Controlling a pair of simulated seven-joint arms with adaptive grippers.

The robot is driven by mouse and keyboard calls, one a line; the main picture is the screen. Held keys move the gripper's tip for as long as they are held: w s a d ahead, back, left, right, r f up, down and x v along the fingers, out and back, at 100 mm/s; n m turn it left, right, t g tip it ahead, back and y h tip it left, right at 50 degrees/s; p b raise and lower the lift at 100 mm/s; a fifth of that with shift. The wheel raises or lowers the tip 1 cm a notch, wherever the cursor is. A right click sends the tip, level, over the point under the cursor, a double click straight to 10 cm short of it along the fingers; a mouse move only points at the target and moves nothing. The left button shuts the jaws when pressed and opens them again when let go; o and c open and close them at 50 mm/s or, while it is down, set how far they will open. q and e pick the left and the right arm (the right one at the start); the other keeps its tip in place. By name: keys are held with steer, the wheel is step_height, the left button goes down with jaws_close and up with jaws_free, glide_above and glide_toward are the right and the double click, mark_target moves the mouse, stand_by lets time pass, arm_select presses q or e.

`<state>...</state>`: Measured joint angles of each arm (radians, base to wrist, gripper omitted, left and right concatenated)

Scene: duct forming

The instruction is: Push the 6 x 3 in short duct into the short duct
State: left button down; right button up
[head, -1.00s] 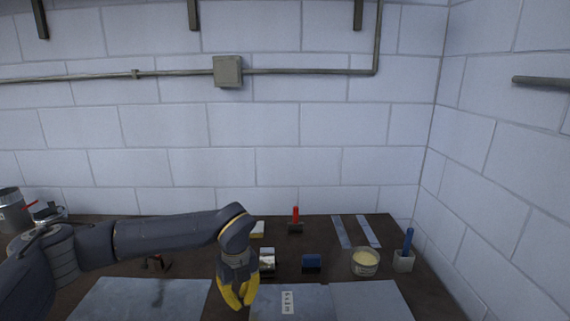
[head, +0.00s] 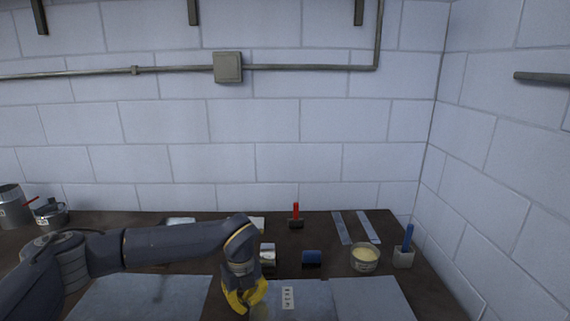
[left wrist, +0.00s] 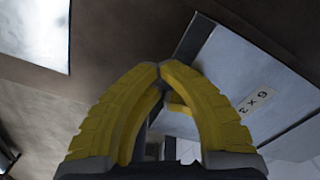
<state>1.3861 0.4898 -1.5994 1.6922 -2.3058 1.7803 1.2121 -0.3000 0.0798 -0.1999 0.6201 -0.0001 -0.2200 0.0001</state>
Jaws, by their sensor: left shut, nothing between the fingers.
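The duct marked "6 x 3" (left wrist: 258,100) is a grey sheet-metal piece with a white label, right of my left gripper in the left wrist view. What appears to be the same label lies on the middle metal piece (head: 309,303) at the front of the bench in the head view. My left gripper (left wrist: 160,68) has yellow fingers whose tips meet, with nothing between them. In the head view it (head: 245,300) is at the left edge of the labelled piece; contact cannot be told. I cannot tell which piece is the short duct. My right gripper is out of view.
Flat grey metal surfaces lie at front left (head: 140,300) and front right (head: 370,300). Two metal strips (head: 343,228) lie at the back right.

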arm_select(q)
steer(key=shift+s+d+f, duration=0.1)
steer(key=shift+s+d, duration=0.05)
steer(key=shift+d, duration=0.55)
steer(key=shift+s+d+f, duration=0.1)
steer(key=shift+d, duration=0.6)
steer(key=shift+a, duration=0.85)
step_height(320, 180, up, 7)
steer(key=shift+w+r, duration=0.15)
